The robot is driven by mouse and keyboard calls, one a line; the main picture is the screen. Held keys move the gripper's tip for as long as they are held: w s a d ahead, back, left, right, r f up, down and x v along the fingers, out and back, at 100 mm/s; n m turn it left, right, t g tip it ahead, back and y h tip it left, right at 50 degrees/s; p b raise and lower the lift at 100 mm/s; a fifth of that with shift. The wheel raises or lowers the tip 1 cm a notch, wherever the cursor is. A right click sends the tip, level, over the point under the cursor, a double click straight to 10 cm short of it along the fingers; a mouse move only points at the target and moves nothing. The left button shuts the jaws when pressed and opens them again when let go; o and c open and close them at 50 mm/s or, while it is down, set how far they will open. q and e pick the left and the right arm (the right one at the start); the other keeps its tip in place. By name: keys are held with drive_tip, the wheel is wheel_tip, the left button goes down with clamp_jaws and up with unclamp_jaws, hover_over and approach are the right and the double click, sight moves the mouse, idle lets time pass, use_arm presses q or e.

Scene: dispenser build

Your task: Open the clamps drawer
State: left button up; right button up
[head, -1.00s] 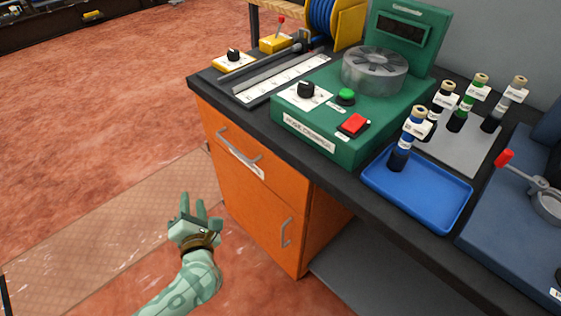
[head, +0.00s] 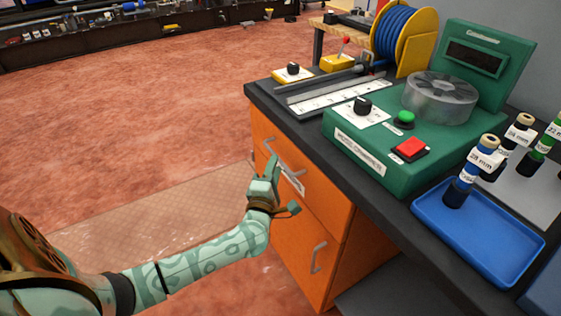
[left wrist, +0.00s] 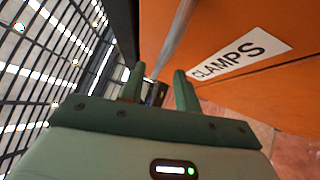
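The orange cabinet under the bench has an upper drawer with a light metal bar handle (head: 288,166) and a white label (head: 293,183). In the left wrist view the label (left wrist: 241,59) reads "CLAMPS" and the handle (left wrist: 178,42) runs down toward the gap between my fingers. The drawer front (head: 325,202) looks shut. My right gripper is not in view.
The dark bench top (head: 262,92) overhangs the cabinet and carries a green machine (head: 375,150) and a blue tray (head: 500,262). The reddish floor (head: 150,110) left of the cabinet is clear.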

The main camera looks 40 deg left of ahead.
use_arm(q)
drive_tip(key=b+x, duration=0.1)
drive_tip(key=x, duration=0.3)
drive_tip(key=shift+a, duration=0.1)
drive_tip(key=shift+w, duration=0.1)
clamp_jaws()
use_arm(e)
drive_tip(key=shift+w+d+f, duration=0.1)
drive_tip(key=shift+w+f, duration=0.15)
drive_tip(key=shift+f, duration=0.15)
